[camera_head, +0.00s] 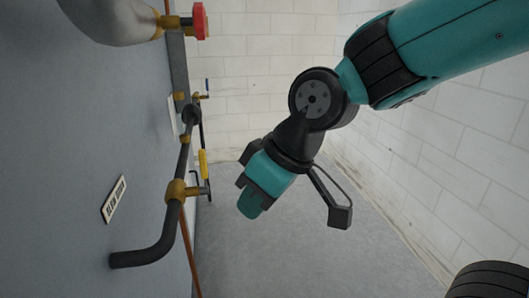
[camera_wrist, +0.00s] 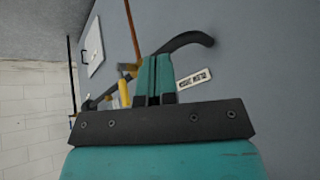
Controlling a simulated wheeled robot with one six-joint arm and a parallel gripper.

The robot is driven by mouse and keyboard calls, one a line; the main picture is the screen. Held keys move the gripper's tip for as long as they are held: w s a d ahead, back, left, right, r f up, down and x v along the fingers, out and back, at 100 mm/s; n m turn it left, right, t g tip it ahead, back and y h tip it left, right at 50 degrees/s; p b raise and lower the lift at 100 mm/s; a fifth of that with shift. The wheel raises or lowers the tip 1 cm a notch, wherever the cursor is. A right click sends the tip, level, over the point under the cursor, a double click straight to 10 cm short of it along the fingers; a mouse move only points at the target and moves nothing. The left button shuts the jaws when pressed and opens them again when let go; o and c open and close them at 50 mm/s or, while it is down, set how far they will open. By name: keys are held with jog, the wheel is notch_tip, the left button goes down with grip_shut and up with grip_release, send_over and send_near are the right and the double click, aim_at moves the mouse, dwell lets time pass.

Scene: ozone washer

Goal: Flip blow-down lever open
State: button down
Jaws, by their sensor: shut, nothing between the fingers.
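A lever with a yellow grip (camera_head: 203,163) sits on a brass valve (camera_head: 177,191) in the dark pipe along the wall, at left in the head view. The yellow grip also shows in the wrist view (camera_wrist: 125,93), just left of the fingers and partly hidden by my gripper's body. My gripper (camera_head: 249,208) is shut and empty. In the head view it is to the right of the lever, with a visible gap between them. In the wrist view its teal fingertips (camera_wrist: 155,60) lie together in front of the wall and pipe.
A label plate (camera_head: 115,200) is on the grey wall beside the pipe's bent end (camera_head: 140,257). A red knob (camera_head: 199,21) on a brass fitting is at the top. A small blue-handled valve (camera_head: 207,85) is farther along. The floor (camera_head: 290,255) is clear.

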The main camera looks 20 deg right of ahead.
jog(key=shift+g, duration=0.6)
jog(key=shift+s+d+r+p, duration=0.1)
jog(key=shift+s+r+p, duration=0.8)
jog(key=shift+r, duration=0.2)
jog(key=shift+s+r+p, duration=0.85)
jog(key=shift+s+r, duration=0.05)
jog(key=shift+r, duration=0.15)
